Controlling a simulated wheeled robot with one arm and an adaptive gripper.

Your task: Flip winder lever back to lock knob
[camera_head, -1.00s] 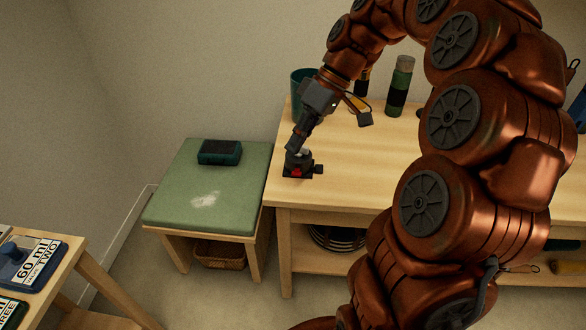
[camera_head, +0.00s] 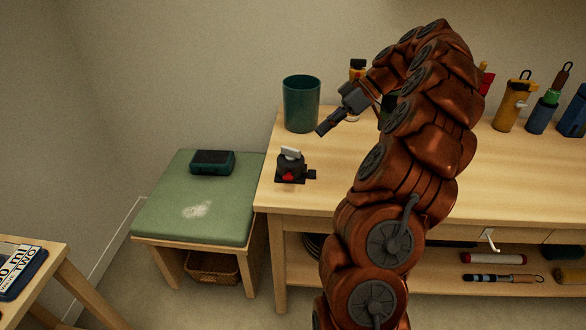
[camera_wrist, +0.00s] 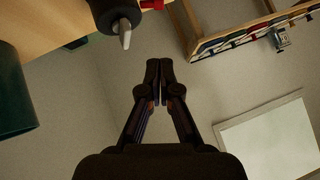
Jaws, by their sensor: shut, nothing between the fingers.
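The winder (camera_head: 290,172) is a small black device with a red patch, standing near the left front of the wooden bench. A pale grey lever (camera_head: 291,153) shows on its top, slightly tilted. In the wrist view the winder's dark body (camera_wrist: 117,10) is at the top, with the grey lever (camera_wrist: 125,34) pointing toward the picture's bottom. A small dark part, possibly the knob (camera_head: 311,174), sticks out at its right. My gripper (camera_head: 322,130) is above and behind the winder, apart from it. In the wrist view its fingers (camera_wrist: 159,66) are together and empty.
A dark green cup (camera_head: 301,104) stands on the bench (camera_head: 400,184) behind the winder, close to my gripper. Bottles and tools line the bench's back right. A green padded stool (camera_head: 165,205) with a dark box (camera_head: 212,162) is at left. Bench top around the winder is clear.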

